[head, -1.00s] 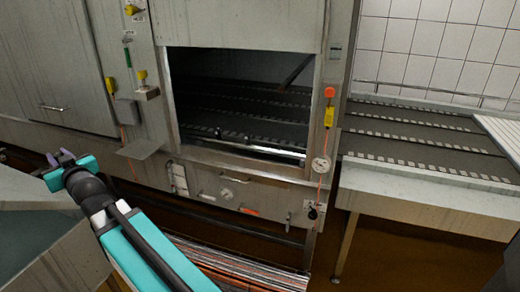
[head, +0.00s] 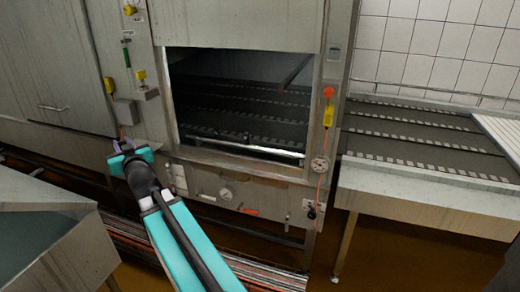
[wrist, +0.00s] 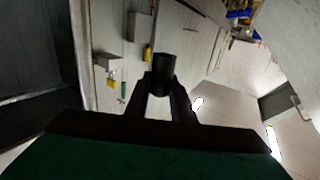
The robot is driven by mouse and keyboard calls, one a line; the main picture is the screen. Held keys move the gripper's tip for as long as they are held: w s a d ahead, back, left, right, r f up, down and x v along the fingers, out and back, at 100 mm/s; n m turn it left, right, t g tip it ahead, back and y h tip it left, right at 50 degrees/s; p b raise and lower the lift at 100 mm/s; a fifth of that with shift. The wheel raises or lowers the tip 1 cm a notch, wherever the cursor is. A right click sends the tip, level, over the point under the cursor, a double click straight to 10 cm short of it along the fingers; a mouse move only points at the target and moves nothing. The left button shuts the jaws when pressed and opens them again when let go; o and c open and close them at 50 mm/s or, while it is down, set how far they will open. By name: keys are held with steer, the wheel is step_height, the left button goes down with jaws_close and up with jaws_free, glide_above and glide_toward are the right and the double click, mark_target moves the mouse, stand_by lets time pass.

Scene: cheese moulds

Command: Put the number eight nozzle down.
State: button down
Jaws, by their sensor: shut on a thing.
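My gripper (head: 124,146) is out in front of the machine's left front post in the head view. In the wrist view my gripper (wrist: 162,88) is shut on a short dark cylinder, the nozzle (wrist: 164,70), held between its fingertips. No number can be read on it. In the head view the nozzle is too small to make out. The small ledge on the machine front is hidden behind my gripper in the head view.
The machine has a dark opening (head: 240,105) with a belt inside. A grey box (head: 125,112) and yellow switches (head: 109,85) stick out left of it. A metal tank (head: 45,225) stands at lower left. A conveyor table (head: 420,185) stands at right.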

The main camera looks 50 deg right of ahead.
steer(key=s+d+f+m+g+h, duration=0.1)
steer(key=s+d+h, duration=0.15)
steer(key=d, duration=0.55)
steer(key=s+d+f+m+g+h, duration=0.1)
steer(key=s+d+f, duration=0.15)
steer(key=d, duration=0.55)
steer(key=s+d+f+m+g+h, duration=0.2)
steer(key=s+d+f+m+h, duration=0.1)
steer(key=s+d, duration=1)
steer(key=s+d+f+m+g+h, duration=0.2)
steer(key=s+d+f+g+h, duration=0.1)
steer(key=s+d, duration=1.1)
steer(key=shift+d+f+m+p, duration=0.25)
steer(key=shift+d+m+p, duration=0.2)
steer(key=shift+d, duration=0.65)
steer(key=shift+w+d, duration=0.1)
steer(key=shift+w, duration=0.05)
steer(key=shift+s+d+f+p+x, duration=0.2)
steer(key=shift+s+p+x, duration=0.15)
steer(key=shift+x, duration=2.1)
steer(key=shift+s+d+f+p+x, duration=0.2)
steer(key=shift+p+x, duration=0.25)
steer(key=shift+x, duration=2)
steer(key=shift+s+d+f+p+x, duration=0.2)
steer(key=shift+s+p+x, duration=0.15)
steer(key=shift+x, duration=2.15)
steer(key=shift+w+d, duration=0.3)
steer(key=shift+d, duration=0.2)
steer(key=shift+a+f, duration=0.15)
steer(key=shift+f, duration=1.65)
